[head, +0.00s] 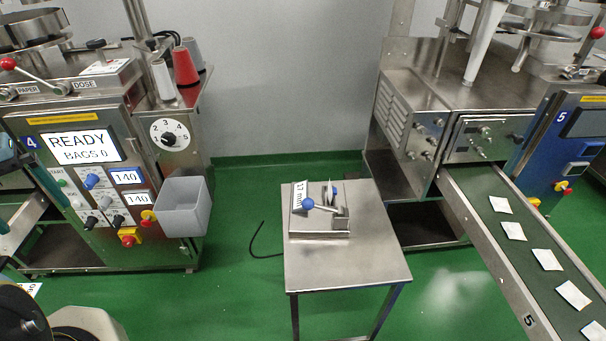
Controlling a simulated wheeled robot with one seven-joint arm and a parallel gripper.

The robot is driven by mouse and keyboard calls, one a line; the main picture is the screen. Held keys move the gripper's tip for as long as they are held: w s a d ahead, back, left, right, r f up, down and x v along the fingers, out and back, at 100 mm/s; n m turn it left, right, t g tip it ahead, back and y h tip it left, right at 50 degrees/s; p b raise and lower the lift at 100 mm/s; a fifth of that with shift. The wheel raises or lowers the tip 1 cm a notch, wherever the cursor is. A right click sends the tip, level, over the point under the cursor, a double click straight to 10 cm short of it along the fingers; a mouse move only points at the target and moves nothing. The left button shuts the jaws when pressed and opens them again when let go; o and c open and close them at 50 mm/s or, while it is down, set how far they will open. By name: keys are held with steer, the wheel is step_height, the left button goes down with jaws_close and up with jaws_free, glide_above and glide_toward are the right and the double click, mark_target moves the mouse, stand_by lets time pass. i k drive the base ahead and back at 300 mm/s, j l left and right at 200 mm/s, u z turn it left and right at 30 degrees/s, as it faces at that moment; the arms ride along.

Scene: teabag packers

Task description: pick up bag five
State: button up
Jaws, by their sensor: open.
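Several small white teabags lie spaced in a line on the dark green belt of the conveyor (480,196) at the right. The farthest bag (501,205) is near the machine outlet, with another bag (512,230) just nearer. Further down the belt are a middle bag (546,259) and a larger-looking bag (574,295). The nearest bag (594,333) is cut by the bottom right corner. No number shows on any bag, so I cannot tell which is bag five. My gripper is not in view.
A steel table (350,272) with a blue-knobbed device (322,222) stands mid-floor. Machine 4 (70,115) at left reads "READY BAGS 0" and has a grey bin (184,208). Machine 5 (430,100) feeds the conveyor. Green floor lies between table and conveyor; a black cable (258,245) lies left.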

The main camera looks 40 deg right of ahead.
mark_target(330, 188)
steer(key=k+l+z, duration=0.1)
steer(key=l+z, duration=0.15)
steer(key=z, duration=0.25)
steer(key=k+l+z, duration=0.1)
steer(key=l+z, duration=0.2)
steer(key=z, duration=0.15)
